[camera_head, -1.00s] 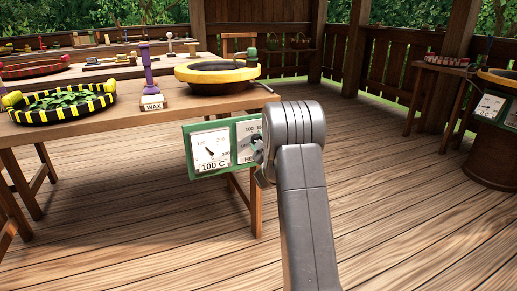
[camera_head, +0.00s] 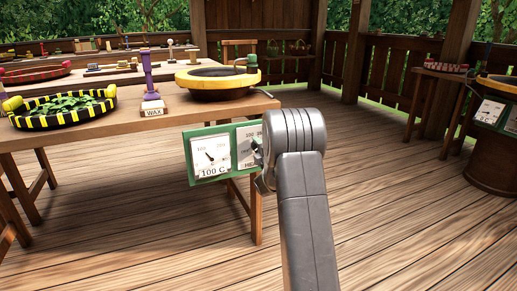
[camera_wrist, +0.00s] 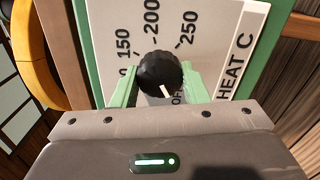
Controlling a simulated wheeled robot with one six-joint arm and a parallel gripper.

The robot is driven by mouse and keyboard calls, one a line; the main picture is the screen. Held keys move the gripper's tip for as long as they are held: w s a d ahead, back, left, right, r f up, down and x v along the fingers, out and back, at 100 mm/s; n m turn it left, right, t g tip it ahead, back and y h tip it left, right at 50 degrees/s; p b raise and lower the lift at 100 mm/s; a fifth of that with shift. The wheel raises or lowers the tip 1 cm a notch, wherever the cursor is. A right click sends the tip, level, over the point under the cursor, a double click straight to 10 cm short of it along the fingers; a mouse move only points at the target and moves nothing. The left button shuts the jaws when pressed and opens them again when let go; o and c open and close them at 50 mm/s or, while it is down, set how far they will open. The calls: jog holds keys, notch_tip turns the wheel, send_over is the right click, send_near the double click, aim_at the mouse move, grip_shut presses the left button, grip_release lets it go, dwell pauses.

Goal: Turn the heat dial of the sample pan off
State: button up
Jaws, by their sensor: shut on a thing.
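The heat dial is a black ribbed knob (camera_wrist: 160,70) on a white scale in the wrist view. My gripper (camera_wrist: 161,84) has its green fingers on either side of the knob, shut on it. The knob's white pointer faces down in the picture, close to partly hidden lettering that looks like "OF". The marks 150, 200 and 250 show above it. In the head view, the green dial panel (camera_head: 187,160) has a gauge reading near its 100 mark, labelled "100 C". My wrist hides most of the knob there. The yellow-rimmed pan (camera_head: 218,74) sits on the table above the panel.
The wooden table (camera_head: 100,126) also holds a purple-handled WAX stand (camera_head: 150,85) and a yellow-and-black tray (camera_head: 65,117) of green leaves. Another panel and pan (camera_head: 497,82) stand at far right. The wooden floor (camera_head: 390,200) to the right is clear.

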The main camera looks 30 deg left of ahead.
jog(key=shift+n, duration=0.6)
jog(key=o, duration=1)
jog(key=shift+c, duration=0.2)
jog(key=p+v, duration=0.3)
jog(key=v, duration=1)
jog(key=shift+s+d, duration=0.25)
jog(key=shift+d, duration=0.05)
jog(key=shift+w+a, duration=0.1)
